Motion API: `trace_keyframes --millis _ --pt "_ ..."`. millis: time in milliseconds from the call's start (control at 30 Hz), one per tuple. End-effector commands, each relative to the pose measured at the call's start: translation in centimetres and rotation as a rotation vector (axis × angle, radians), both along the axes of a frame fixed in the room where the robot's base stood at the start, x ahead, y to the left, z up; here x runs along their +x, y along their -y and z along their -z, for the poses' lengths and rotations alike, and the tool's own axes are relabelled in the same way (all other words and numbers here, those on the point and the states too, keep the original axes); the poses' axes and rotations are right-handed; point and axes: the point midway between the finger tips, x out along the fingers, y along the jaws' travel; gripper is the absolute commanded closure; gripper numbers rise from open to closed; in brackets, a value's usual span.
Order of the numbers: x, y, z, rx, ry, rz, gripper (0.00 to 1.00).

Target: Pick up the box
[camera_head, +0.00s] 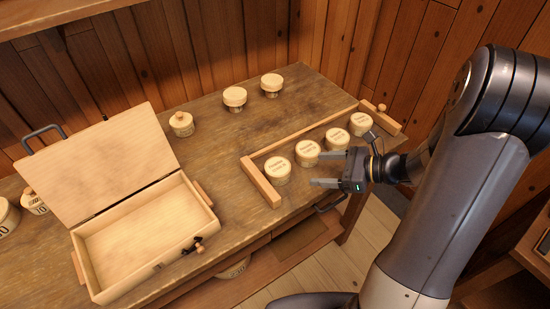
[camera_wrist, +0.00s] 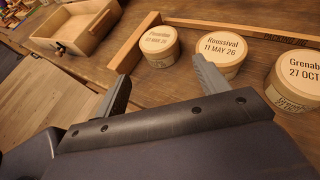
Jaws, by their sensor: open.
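Several round pale wooden boxes with lettered lids stand in a row inside a low wooden rail frame (camera_head: 262,184) at the table's right. In the head view they include a leftmost box (camera_head: 277,171), a second (camera_head: 307,153), a third (camera_head: 337,139) and a rightmost one (camera_head: 361,124). My gripper (camera_head: 316,169) is open and empty at the near side of the row, over the table's front edge. In the wrist view its fingers (camera_wrist: 163,72) spread below a box with a hard-to-read lid (camera_wrist: 159,42) and the "Roussival 11 MAY 26" box (camera_wrist: 222,48). A "Grenab..." box (camera_wrist: 295,75) is at right, partly cut off.
An open, empty wooden case (camera_head: 140,240) with its lid raised fills the table's left. Small lidded pots (camera_head: 234,98), (camera_head: 271,84) and a knobbed pot (camera_head: 181,123) stand at the back. The table (camera_head: 225,150) is clear between case and rail.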

Motion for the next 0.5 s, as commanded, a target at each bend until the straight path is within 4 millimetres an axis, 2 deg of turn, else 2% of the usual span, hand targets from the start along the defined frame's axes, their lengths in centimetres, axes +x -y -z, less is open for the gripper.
trace_keyframes --millis 300,500 --pt "1.3 -3.8 1.6 0.003 -0.002 -0.002 0.3" --pt "1.7 -4.9 2.0 0.001 0.0 -0.001 0.3"
